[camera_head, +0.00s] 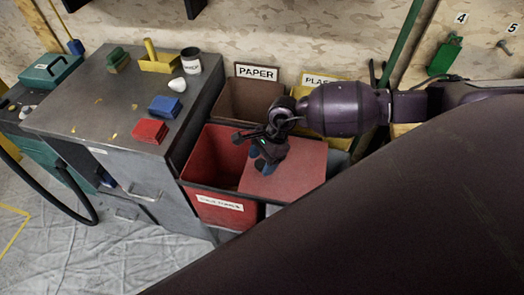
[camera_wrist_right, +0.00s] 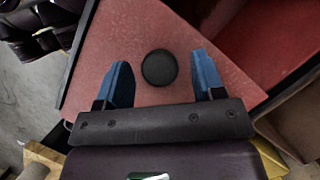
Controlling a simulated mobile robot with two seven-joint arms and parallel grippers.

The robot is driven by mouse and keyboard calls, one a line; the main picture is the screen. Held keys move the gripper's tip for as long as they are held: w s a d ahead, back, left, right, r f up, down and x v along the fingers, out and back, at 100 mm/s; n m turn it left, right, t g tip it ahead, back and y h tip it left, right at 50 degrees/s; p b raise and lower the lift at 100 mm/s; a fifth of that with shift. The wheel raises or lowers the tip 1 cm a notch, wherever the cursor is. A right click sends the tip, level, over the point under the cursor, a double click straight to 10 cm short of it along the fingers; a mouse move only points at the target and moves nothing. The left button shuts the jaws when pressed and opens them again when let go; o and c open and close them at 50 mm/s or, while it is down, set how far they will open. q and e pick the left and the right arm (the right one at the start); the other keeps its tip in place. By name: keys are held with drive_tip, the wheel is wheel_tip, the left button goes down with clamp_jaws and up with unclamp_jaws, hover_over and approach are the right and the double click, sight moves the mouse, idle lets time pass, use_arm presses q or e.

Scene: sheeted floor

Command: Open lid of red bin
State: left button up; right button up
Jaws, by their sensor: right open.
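The red bin (camera_head: 203,171) stands on the floor beside a grey cabinet, with a white label on its front. Its red lid (camera_head: 295,167) lies askew over the right part of the opening; the left part of the bin is uncovered. In the right wrist view the lid (camera_wrist_right: 190,25) has a round black knob (camera_wrist_right: 159,68). My right gripper (camera_head: 264,160) is above the lid, open, with its blue fingers on either side of the knob in the right wrist view. My left gripper is not in view.
The grey cabinet (camera_head: 85,115) at left carries red and blue blocks, a yellow holder and a cup. A brown bin under the PAPER sign (camera_head: 256,72) stands behind the red bin. A yellow bin under another sign (camera_head: 319,80) is beside it, partly hidden by my right arm.

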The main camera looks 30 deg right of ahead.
drive_tip(key=v, duration=1)
drive_tip(key=shift+d+r, duration=0.2)
drive_tip(key=shift+r, duration=0.1)
